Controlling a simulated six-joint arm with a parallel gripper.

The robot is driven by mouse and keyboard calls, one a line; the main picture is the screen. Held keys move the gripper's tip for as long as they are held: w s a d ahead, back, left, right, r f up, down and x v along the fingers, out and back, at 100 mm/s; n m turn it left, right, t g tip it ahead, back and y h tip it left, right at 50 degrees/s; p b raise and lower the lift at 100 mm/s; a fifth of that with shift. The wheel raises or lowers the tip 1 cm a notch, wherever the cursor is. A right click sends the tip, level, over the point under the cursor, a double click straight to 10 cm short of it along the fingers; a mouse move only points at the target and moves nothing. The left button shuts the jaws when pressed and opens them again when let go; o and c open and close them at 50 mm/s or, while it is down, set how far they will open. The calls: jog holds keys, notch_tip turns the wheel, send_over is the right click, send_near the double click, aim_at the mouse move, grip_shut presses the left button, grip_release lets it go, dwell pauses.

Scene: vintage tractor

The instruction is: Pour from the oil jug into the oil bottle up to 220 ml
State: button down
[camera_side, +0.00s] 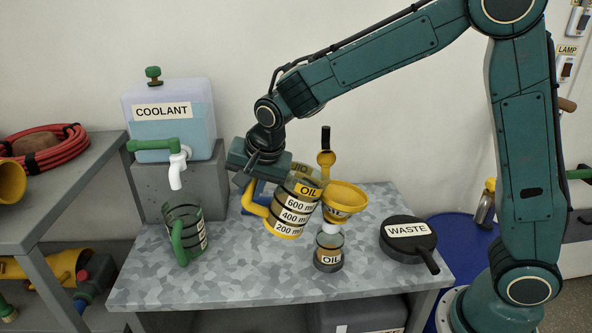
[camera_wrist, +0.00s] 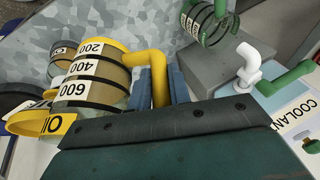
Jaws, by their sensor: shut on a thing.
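The oil jug (camera_side: 294,208) is clear with yellow trim and 200, 400 and 600 ml marks. It is held above the bench, its top leaning right toward the yellow funnel (camera_side: 345,199). My gripper (camera_side: 250,187) is shut on its yellow handle (camera_wrist: 157,75). The wrist view also shows the jug (camera_wrist: 92,75) beside the fingers. The oil bottle (camera_side: 329,257), small with a dark base and OIL label, stands on the bench, below and right of the jug. The funnel is above its white neck; the joint is partly hidden. No stream is clearly visible, and the bottle's level is too small to read.
A coolant tank (camera_side: 168,112) with a green tap stands on a grey block at the back left. A green-handled jug (camera_side: 187,232) is below it. A dark waste pan (camera_side: 408,234) is at the right. The bench front (camera_side: 230,285) is clear.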

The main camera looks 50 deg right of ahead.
jog(key=shift+s+d+r+t+y, duration=0.15)
jog(key=shift+r+t+y, duration=0.25)
jog(key=shift+r, duration=0.55)
jog(key=shift+d+r+t+y, duration=0.1)
jog(key=shift+r+t+y, duration=0.3)
jog(key=shift+r, duration=0.55)
dwell(0.3)
jog(key=shift+s+d+r+m+t+y, duration=0.15)
jog(key=shift+r+t+y, duration=0.1)
jog(key=shift+r, duration=0.3)
jog(key=shift+s+d+r+m+t+y, duration=0.15)
jog(key=shift+r+y, duration=0.15)
jog(key=shift+r, duration=0.2)
jog(key=shift+s+d+r+m+t+y, duration=0.15)
jog(key=shift+r+t+y, duration=0.1)
jog(key=shift+r, duration=0.3)
dwell(0.6)
jog(key=shift+s+d+r+t+y, duration=0.3)
jog(key=shift+d+t+y, duration=0.1)
jog(key=shift+t+y, duration=0.1)
dwell(0.5)
jog(key=shift+s+d+r+m+t+y, duration=0.3)
jog(key=shift+d+r+t+y, duration=0.1)
jog(key=shift+r, duration=0.15)
dwell(2.1)
